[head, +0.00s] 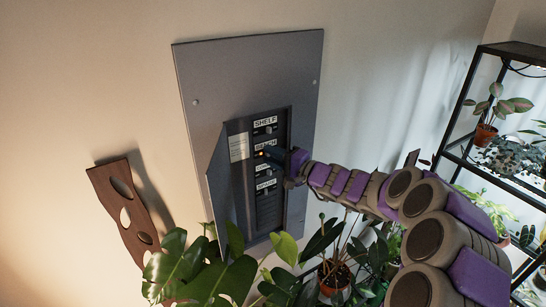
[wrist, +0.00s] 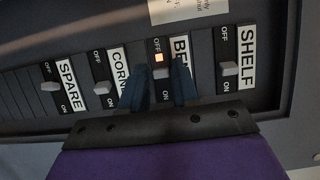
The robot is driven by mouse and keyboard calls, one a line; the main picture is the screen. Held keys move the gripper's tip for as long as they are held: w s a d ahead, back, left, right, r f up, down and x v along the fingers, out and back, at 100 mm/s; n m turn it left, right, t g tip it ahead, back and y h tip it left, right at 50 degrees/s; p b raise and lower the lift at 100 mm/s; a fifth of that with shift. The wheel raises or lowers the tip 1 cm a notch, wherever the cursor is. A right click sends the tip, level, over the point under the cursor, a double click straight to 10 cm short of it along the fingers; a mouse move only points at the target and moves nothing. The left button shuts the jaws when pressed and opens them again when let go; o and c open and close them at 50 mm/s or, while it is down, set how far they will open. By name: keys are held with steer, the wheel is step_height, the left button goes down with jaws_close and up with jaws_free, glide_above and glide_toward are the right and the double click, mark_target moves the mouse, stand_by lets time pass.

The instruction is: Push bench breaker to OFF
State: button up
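The bench breaker (wrist: 161,72) has a pale toggle and a lit orange light above it, with OFF at the top and ON below. The toggle sits between the two marks; its exact setting is hard to read. My gripper (wrist: 157,72) has its two dark fingers apart, one on each side of this toggle; contact cannot be told. The BENCH label (wrist: 181,50) is partly covered by the right finger. In the head view my gripper (head: 280,156) is at the panel by the bench row, where the orange light shows.
The shelf breaker (wrist: 230,69) is to the right; the corner breaker (wrist: 102,87) and spare breaker (wrist: 49,86) are to the left. The panel door (head: 217,178) stands open at left. Plants (head: 215,272) stand below, and a black plant rack (head: 466,113) is at right.

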steer(key=shift+f, duration=0.1)
jaws_close()
